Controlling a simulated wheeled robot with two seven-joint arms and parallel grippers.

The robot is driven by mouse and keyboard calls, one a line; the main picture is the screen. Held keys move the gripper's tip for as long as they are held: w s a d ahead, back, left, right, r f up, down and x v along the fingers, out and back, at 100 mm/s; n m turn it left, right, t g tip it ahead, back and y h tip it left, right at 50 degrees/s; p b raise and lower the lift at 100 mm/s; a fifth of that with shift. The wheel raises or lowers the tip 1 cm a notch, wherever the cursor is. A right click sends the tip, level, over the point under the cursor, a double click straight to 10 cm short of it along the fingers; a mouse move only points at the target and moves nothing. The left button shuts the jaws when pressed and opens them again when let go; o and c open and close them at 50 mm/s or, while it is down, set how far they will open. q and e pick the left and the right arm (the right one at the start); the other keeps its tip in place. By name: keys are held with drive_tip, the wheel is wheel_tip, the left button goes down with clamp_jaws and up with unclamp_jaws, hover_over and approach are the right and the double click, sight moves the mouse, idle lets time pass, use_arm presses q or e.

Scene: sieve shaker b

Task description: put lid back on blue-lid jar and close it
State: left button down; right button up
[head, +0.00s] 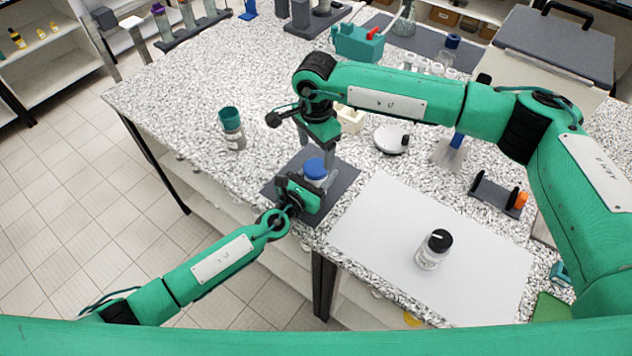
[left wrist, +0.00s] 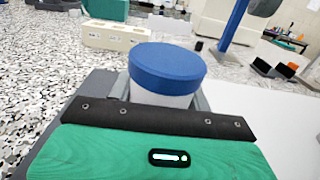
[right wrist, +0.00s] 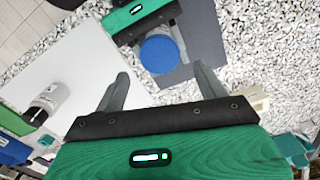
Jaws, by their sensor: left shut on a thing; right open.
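The blue-lid jar (head: 315,176) stands on a dark grey mat (head: 338,176). Its blue lid (left wrist: 167,65) sits on top of the white jar body (left wrist: 160,98) in the left wrist view; I cannot tell whether it is fully turned shut. My left gripper (head: 312,185) is shut on the jar body, low and from the front. My right gripper (head: 328,160) is open and empty, pointing down just above and behind the jar. In the right wrist view, the blue lid (right wrist: 159,54) lies beyond the open fingertips (right wrist: 160,85), apart from them.
A black-lid jar (head: 433,250) stands on the white sheet (head: 375,225) to the right. A teal-topped container (head: 232,128) stands at the left. A white round device (head: 391,138) and a cream block (head: 351,119) lie behind the mat.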

sight(316, 166)
drive_tip(key=shift+r+n, duration=0.45)
drive_tip(key=shift+n, duration=0.4)
drive_tip(key=shift+r+n, duration=0.4)
drive_tip(key=shift+n, duration=0.45)
drive_tip(key=shift+f, duration=4)
drive_tip(key=c, duration=1)
